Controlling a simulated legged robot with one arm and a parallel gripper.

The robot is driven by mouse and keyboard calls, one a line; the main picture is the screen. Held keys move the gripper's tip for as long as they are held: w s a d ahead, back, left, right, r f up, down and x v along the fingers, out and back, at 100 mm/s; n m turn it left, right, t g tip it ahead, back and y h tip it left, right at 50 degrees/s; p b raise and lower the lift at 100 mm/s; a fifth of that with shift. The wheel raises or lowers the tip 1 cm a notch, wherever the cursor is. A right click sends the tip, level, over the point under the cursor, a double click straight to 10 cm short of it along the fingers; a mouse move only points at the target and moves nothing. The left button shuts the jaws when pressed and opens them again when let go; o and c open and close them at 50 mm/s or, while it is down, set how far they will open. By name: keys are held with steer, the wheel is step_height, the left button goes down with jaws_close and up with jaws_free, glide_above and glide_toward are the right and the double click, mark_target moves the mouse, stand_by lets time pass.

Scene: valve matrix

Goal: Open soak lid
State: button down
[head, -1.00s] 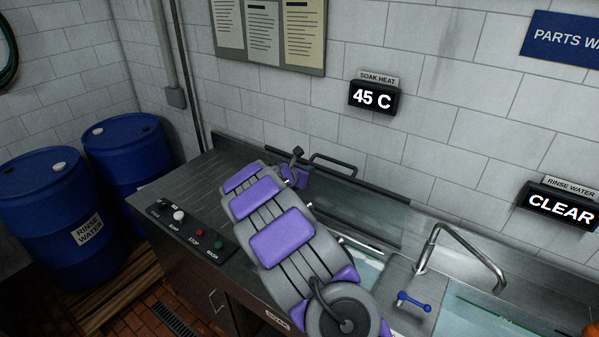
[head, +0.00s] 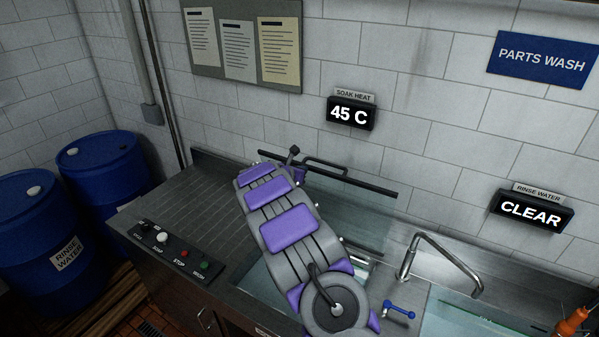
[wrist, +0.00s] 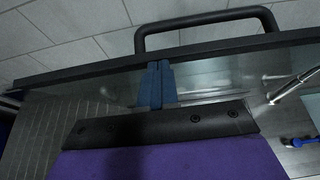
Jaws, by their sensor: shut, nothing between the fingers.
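The soak lid (head: 368,222) is a clear glass panel with a black top rim and a black bar handle (head: 326,163). It stands raised and tilted up at the back of the soak basin (head: 243,292), whose water shows in front. In the wrist view the lid's rim (wrist: 80,75) crosses the picture, with the handle (wrist: 205,20) above it. My gripper (wrist: 155,68) is shut and empty, its blue fingertips at the glass just below the rim; I cannot tell if they touch. In the head view my arm hides the fingers and part of the lid.
A tap (head: 440,255) and a blue lever (head: 399,309) stand right of the lid by the rinse basin (head: 450,315). A button panel (head: 172,245) is on the front left counter. Blue drums (head: 105,170) stand at left. The tiled wall is close behind.

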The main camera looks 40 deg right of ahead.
stand_by(0.3)
steer(key=a+f+b+v, duration=0.1)
steer(key=b+v, duration=0.2)
steer(key=v, duration=1)
steer(key=s+a+f+m+g+y+b, duration=0.1)
steer(key=s+a+f+m+g+b, duration=0.2)
steer(key=s+m, duration=0.5)
steer(key=s+a+f+m+g+y+b, duration=0.15)
steer(key=s+a+m+b, duration=0.35)
steer(key=s, duration=0.6)
steer(key=s+a+f+m+g+y+b, duration=0.1)
steer(key=s+a+f+m+y+b, duration=0.3)
steer(key=s+a+f, duration=0.4)
steer(key=s+a+f+m+g+y+b, duration=0.1)
steer(key=s+a+f+m+y+b, duration=0.4)
steer(key=s+a, duration=1.1)
step_height(320, 180, down, 3)
steer(key=s+y+b, duration=0.1)
steer(key=s+b, duration=0.1)
steer(key=b, duration=0.1)
steer(key=shift+s, duration=0.3)
